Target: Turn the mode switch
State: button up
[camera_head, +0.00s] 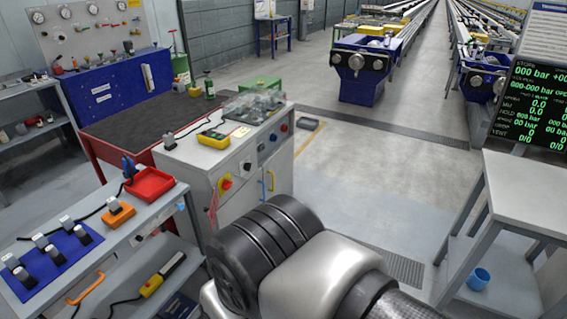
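A grey control cabinet (255,200) stands left of centre. Its front carries a red rotary handle on a yellow plate (226,183), a small dark knob (247,166), and a few small round controls, one of them red (284,128). One of these may be the mode switch; the labels are too small to tell, and so is the setting of any knob. My arm's dark and silver links fill the bottom centre, in front of the cabinet's lower right. My gripper is not visible in this view.
A grey bench with a blue mat (58,262), a red tray (150,184) and an orange box (119,215) stands at lower left. A white table (528,190) stands at right beside a dark readout screen (535,105). The floor between cabinet and table is open.

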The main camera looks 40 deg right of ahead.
aim_at(247, 165)
jog(key=z, duration=0.95)
jog(key=i+l+u, duration=0.45)
jog(key=i, duration=0.25)
jog(key=i+l+u, duration=0.45)
jog(key=i+l, duration=0.15)
jog(key=l, duration=0.35)
